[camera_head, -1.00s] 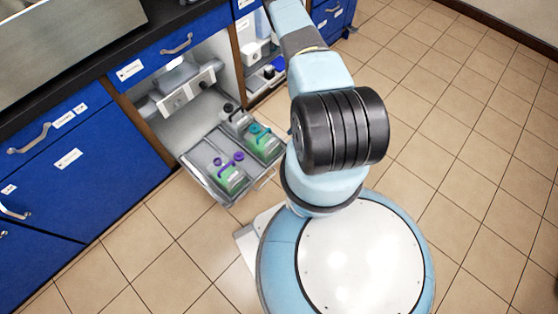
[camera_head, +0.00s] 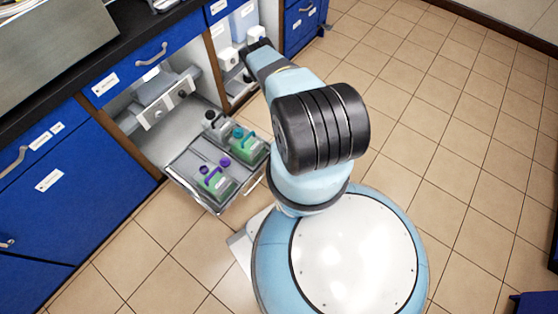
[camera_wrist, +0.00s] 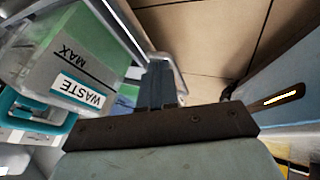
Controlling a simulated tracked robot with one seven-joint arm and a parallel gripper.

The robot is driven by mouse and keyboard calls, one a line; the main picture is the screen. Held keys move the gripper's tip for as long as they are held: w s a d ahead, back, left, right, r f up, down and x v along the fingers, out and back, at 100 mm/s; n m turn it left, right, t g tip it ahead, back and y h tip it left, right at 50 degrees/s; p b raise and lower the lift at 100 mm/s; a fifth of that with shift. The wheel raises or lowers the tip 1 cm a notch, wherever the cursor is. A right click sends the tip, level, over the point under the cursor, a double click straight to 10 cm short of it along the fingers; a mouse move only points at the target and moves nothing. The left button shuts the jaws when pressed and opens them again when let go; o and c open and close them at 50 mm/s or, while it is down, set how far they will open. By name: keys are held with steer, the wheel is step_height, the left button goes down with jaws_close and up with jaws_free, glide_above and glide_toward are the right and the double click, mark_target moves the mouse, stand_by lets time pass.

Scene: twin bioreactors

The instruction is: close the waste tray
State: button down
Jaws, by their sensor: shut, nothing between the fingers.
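The waste tray (camera_head: 190,194) is pulled out from the open lower cabinet, low above the floor, in the head view. It carries green-filled containers with purple (camera_head: 214,180) and teal (camera_head: 247,146) fittings. In the wrist view, a container labelled WASTE (camera_wrist: 68,60) fills the left side, and the tray's metal handle (camera_wrist: 170,62) runs past the fingers. My gripper (camera_wrist: 158,80) is shut and empty, close beside the handle; I cannot tell whether it touches it. In the head view my gripper is hidden behind my arm.
Blue cabinet doors (camera_head: 75,185) stand left of the tray, with a blue drawer (camera_head: 140,62) above the opening. Another open compartment (camera_head: 238,75) lies to its right. The tiled floor (camera_head: 440,110) is clear on the right.

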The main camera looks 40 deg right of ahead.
mark_target(258, 167)
steer(key=w+a+f, duration=0.2)
steer(key=w, duration=0.1)
steer(key=shift+w+a+f, duration=0.15)
steer(key=shift+w+f, duration=0.05)
steer(key=shift+f, duration=0.05)
steer(key=shift+w+a, duration=0.25)
steer(key=shift+w, duration=0.5)
